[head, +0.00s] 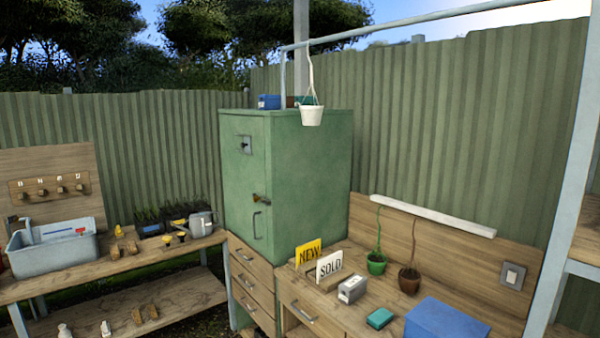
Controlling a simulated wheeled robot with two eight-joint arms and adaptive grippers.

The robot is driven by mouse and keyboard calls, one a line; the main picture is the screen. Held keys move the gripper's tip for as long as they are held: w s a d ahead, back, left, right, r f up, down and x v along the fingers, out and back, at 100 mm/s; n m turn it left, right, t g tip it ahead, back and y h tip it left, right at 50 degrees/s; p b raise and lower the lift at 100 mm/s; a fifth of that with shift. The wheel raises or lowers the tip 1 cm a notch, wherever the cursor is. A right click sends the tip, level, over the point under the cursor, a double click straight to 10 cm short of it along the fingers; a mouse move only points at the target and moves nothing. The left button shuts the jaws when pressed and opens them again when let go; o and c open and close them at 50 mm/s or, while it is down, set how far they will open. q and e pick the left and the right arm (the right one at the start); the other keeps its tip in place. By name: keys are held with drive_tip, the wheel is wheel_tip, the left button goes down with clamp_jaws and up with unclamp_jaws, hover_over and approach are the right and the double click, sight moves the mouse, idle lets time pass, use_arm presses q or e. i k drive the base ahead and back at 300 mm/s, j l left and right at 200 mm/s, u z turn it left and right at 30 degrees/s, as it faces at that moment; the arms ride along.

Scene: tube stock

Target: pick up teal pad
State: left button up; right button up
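The teal pad (380,318) is a small flat block lying on the wooden bench on the right, near its front edge. It sits between a small grey-white box and a large blue box, apart from both. Neither of my grippers shows in the head view.
The blue box (446,320) stands right of the pad, and the grey-white box (352,289) stands to its left. A green cabinet (310,190) rises at the bench's left end.

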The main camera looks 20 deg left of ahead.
sight(380, 318)
drive_tip(key=i+j+z, duration=0.35)
drive_tip(key=i, duration=0.2)
drive_tip(key=i+j+z, duration=0.35)
drive_tip(key=i+j, duration=0.15)
drive_tip(key=i+j+z, duration=0.35)
drive_tip(key=i+j, duration=0.15)
drive_tip(key=j, duration=0.1)
